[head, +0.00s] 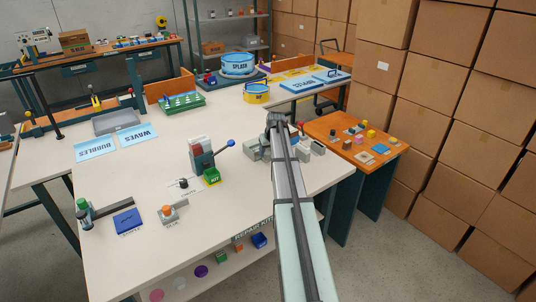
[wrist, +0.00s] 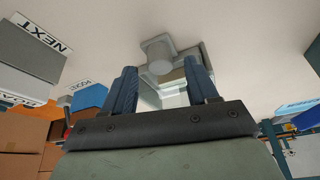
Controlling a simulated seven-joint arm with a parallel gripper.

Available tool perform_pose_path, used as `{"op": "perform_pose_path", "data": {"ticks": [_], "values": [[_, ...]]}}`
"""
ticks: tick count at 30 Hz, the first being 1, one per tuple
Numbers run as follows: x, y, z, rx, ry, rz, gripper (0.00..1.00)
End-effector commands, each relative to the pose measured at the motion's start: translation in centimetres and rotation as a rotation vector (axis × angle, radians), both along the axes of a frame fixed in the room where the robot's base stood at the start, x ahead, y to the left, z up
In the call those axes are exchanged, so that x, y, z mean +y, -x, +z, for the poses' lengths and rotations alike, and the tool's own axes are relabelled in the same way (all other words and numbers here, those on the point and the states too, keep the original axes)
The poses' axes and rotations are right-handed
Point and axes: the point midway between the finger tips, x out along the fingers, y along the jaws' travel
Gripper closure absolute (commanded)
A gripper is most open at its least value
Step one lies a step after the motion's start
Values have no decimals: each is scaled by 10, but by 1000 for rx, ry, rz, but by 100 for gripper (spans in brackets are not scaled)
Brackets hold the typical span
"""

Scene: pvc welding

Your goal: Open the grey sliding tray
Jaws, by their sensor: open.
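A light grey fixture with a squarish knob (wrist: 158,48) shows in the wrist view, just beyond and between my fingertips. My gripper (wrist: 160,78) is open, its two blue ribbed fingers on either side of a pale grey block (wrist: 172,95). I cannot tell whether the fingers touch it. In the head view, grey blocks (head: 255,149) stand at the table's right side, partly hidden behind my arm. My fingers are hidden there. I cannot tell which grey part is the sliding tray. A separate grey tray-like box (head: 115,122) sits at the table's left back.
A lever press (head: 202,152) with a blue knob and a green block (head: 211,176) stand left of my arm. An orange side table (head: 355,140) holds small parts at the right. Stacked cardboard boxes (head: 440,90) line the right. The table's middle is mostly clear.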

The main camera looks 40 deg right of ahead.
Motion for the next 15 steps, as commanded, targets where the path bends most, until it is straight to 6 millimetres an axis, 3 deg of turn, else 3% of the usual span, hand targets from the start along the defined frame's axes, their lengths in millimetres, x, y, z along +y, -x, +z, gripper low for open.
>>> {"op": "perform_pose_path", "data": {"ticks": [6,15], "values": [[-2,-8,-19,1,0,0,42],[-3,-10,-24,0,0,0,42]]}}
